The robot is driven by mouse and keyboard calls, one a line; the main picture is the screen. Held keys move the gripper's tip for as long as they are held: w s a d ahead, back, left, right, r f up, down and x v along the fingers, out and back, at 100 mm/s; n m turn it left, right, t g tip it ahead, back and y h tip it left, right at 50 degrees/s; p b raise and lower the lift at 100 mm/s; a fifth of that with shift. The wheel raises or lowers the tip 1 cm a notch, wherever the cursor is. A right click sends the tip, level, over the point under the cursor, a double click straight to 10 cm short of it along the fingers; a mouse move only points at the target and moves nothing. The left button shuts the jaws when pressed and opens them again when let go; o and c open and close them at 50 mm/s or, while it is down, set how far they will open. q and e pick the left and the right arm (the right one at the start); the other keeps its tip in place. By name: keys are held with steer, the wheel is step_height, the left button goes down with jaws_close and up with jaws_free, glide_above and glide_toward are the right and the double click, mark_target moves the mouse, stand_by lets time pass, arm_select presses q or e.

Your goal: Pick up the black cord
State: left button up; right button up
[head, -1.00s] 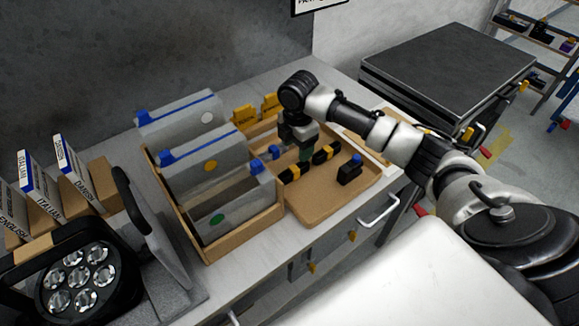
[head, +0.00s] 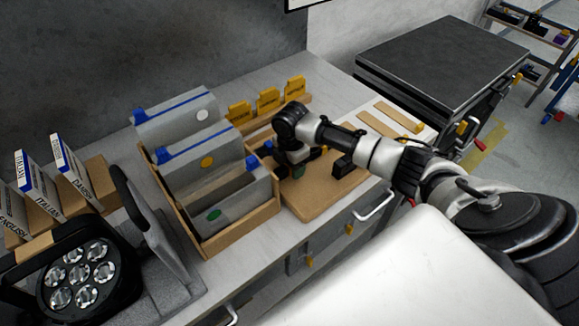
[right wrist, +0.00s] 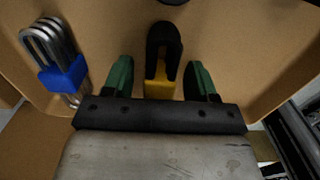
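A black looped piece with a yellow part (right wrist: 163,62), which looks like the black cord, lies in the brown tray (head: 318,203). In the right wrist view it stands between the green fingertips of my right gripper (right wrist: 161,78), with a gap on each side. The gripper is open and points down into the tray. In the head view my right gripper (head: 297,170) hides most of this piece. My left gripper is not in view.
A silver looped bundle with a blue band (right wrist: 62,70) lies left of the fingers. A black block (head: 344,164) lies right of the gripper in the tray. A wooden box (head: 237,237) with grey dividers stands left. A black lamp (head: 88,272) is at lower left.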

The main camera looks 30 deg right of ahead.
steer(key=c, duration=0.9)
steer(key=shift+r, duration=0.1)
